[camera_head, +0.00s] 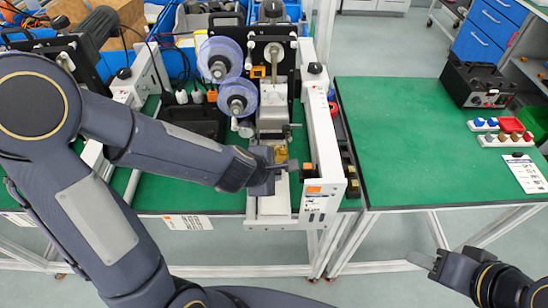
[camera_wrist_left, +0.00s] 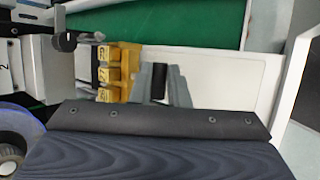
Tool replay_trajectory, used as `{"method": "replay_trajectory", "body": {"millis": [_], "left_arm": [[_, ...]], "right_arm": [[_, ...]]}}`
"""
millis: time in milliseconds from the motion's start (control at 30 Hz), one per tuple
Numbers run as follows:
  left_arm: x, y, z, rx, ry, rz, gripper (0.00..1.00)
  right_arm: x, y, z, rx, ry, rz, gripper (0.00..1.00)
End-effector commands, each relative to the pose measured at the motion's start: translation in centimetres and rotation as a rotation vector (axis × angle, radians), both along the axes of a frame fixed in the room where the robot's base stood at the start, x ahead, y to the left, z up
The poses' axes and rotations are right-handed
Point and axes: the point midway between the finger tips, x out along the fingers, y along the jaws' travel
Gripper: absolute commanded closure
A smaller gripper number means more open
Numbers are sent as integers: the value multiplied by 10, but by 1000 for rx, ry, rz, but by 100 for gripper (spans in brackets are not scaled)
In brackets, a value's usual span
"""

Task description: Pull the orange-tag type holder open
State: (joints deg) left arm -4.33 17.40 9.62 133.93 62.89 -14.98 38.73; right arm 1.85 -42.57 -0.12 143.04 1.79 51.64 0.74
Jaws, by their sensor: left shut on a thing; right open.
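The coder with the orange tag (camera_head: 313,188) stands at the right end of the left bench. Its type holder (camera_head: 281,153) is a small brass-yellow block near the front of the machine. In the left wrist view the type holder (camera_wrist_left: 118,72) shows several yellow type pieces. My left gripper (camera_head: 280,172) is at the holder's front. In the left wrist view its grey fingers (camera_wrist_left: 160,84) are shut on the holder's dark handle (camera_wrist_left: 159,82); the gripper partly hides the holder. My right gripper (camera_head: 424,260) is open and empty, in front of the right bench, far from the coder.
Two clear-blue film reels (camera_head: 219,58) sit above the holder. A white side frame (camera_head: 322,135) rises just right of my left gripper. Another coder stands left, partly behind my arm. The right bench (camera_head: 400,140) is mostly clear, with a black box (camera_head: 478,85) at its back.

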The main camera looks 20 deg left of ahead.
Motion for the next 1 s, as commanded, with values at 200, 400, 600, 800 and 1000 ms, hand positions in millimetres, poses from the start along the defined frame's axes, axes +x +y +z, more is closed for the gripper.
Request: {"method": "replay_trajectory", "body": {"millis": [200,400,600,800,1000], "left_arm": [[-14,-4,0,0,-2,-2,100],[-13,-4,1,0,-1,-3,100],[-13,-4,0,0,-1,-2,63],[-13,-3,0,0,-1,-2,63],[-20,0,15,1,-3,-1,63]], "right_arm": [[0,0,-2,0,0,0,57],[0,0,-2,0,0,0,57],[0,0,-2,0,0,0,57],[0,0,-2,0,0,0,57],[0,0,9,0,0,0,57]]}}
